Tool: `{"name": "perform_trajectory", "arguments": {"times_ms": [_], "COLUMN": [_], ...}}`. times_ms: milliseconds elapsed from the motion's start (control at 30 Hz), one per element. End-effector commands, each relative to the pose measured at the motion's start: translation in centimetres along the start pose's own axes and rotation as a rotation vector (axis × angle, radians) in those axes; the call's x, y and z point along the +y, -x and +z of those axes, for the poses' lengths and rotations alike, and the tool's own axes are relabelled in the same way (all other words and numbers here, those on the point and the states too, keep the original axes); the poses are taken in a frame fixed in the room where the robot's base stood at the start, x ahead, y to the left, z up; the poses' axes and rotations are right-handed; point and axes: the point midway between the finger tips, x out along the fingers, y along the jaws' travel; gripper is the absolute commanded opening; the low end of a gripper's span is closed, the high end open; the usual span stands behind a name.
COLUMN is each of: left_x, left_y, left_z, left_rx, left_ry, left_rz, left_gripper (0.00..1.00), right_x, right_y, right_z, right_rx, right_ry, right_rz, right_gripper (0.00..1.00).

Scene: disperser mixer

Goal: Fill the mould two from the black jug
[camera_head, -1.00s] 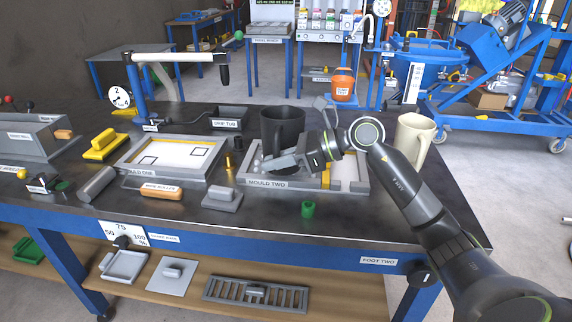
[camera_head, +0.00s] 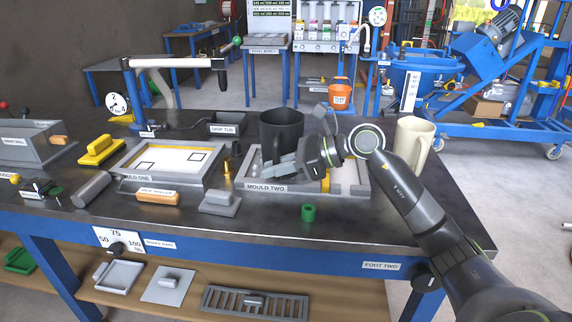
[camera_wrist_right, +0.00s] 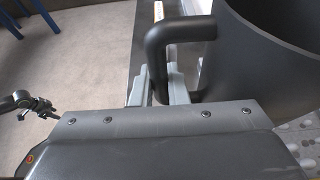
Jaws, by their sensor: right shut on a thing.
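The black jug (camera_head: 282,125) is upright at the back edge of mould two (camera_head: 250,189), in the middle of the head view. In the head view I cannot tell whether it stands or is held up. My right gripper (camera_head: 287,168) reaches in from the right over mould two. In the right wrist view its fingers (camera_wrist_right: 165,85) are shut on the handle of the black jug (camera_wrist_right: 270,50). The arm and gripper hide much of mould two's inside; a yellow part shows there.
A small green piece (camera_head: 308,213) lies in front. The bench's front right is clear.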

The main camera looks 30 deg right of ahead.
Motion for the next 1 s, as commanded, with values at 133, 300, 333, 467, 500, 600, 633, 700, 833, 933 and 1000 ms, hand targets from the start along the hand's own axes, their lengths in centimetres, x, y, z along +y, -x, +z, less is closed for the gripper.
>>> {"name": "perform_trajectory", "arguments": {"times_ms": [133, 300, 333, 467, 500, 600, 633, 700, 833, 933, 1000], "left_x": [0.0, 0.0, 0.0, 0.0, 0.0, 0.0, 0.0, 0.0, 0.0, 0.0, 0.0], "left_y": [0.1, 0.8, 1.0, 1.7, 1.9, 2.2, 2.2, 2.1, 2.1, 2.1, 2.1], "left_z": [0.0, 0.0, -0.1, -0.1, -0.1, -0.2, -0.2, -0.2, -0.2, -0.2, -0.2], "left_rx": [0.0, 0.0, 0.0, 0.0, 0.0, 0.0, 0.0, 0.0, 0.0, 0.0, 0.0], "left_ry": [0.001, 0.0, 0.0, 0.0, 0.0, 0.0, 0.0, 0.0, 0.0, 0.0, 0.0], "left_rz": [0.0, 0.0, 0.0, 0.0, 0.0, 0.0, 0.0, 0.0, 0.0, 0.0, 0.0], "left_gripper": [0.49, 0.49, 0.49, 0.49, 0.49, 0.49, 0.49, 0.49, 0.49, 0.49, 0.49], "right_x": [0.0, 0.0, 0.0, 0.0, 0.0, 0.0, 0.0, 0.0, 0.0, 0.0, 0.0], "right_y": [0.1, 0.6, 0.7, 1.2, 1.3, 1.5, 1.6, 1.6, 1.5, 1.5, 1.5], "right_z": [0.3, 1.4, 1.7, 3.0, 3.3, 3.8, 3.9, 3.9, 3.8, 3.8, 3.8], "right_rx": [-0.002, -0.002, -0.002, -0.003, -0.003, -0.002, -0.002, -0.002, -0.002, -0.002, -0.002], "right_ry": [0.003, 0.004, 0.004, 0.004, 0.003, 0.003, 0.003, 0.002, 0.002, 0.002, 0.002], "right_rz": [0.0, -0.001, -0.001, -0.001, -0.001, -0.001, -0.001, 0.0, 0.0, 0.0, 0.0], "right_gripper": [0.0, 0.0, 0.0, 0.0, 0.0, 0.0, 0.0, 0.0, 0.0, 0.0, 0.0]}}
